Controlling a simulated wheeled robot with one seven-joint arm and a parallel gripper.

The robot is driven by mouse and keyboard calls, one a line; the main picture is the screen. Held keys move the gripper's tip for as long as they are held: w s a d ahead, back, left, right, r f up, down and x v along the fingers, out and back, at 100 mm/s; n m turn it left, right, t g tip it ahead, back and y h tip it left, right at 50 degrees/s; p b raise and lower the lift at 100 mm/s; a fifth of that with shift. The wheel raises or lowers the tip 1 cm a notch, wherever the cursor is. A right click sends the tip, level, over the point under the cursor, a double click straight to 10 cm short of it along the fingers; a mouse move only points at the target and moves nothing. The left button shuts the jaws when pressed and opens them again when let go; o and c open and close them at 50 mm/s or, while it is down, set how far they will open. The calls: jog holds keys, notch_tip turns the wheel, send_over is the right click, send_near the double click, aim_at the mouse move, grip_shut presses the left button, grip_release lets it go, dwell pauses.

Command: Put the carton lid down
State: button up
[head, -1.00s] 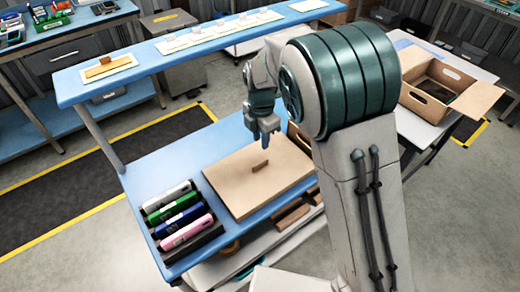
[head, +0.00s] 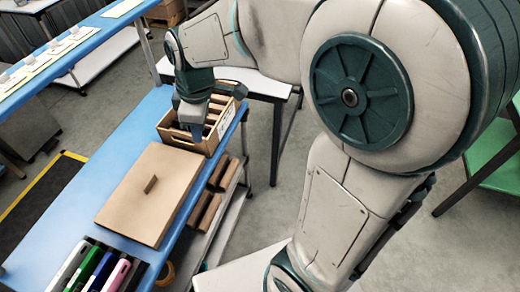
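My gripper (head: 199,130) points down at a wooden crate (head: 178,134) behind the lid, apart from the lid. The gripper's fingertips are small and partly overlap the crate, so I cannot see whether they are apart or hold something.
The crate holds several brown pieces. Several coloured devices (head: 95,268) lie in a dark rack at the bench's near end. Brown blocks (head: 210,212) sit on a lower shelf. A green-topped table (head: 495,160) stands at the right. Bare bench lies left of the lid.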

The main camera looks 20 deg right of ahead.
jog(key=s+d+m+t+h, duration=0.1)
jog(key=s+d+m, duration=0.9)
jog(key=s+m, duration=0.2)
jog(key=shift+s+r+m+t, duration=0.35)
jog(key=shift+m+t, duration=0.05)
jog(key=shift+m, duration=0.2)
jog(key=shift+a, duration=0.15)
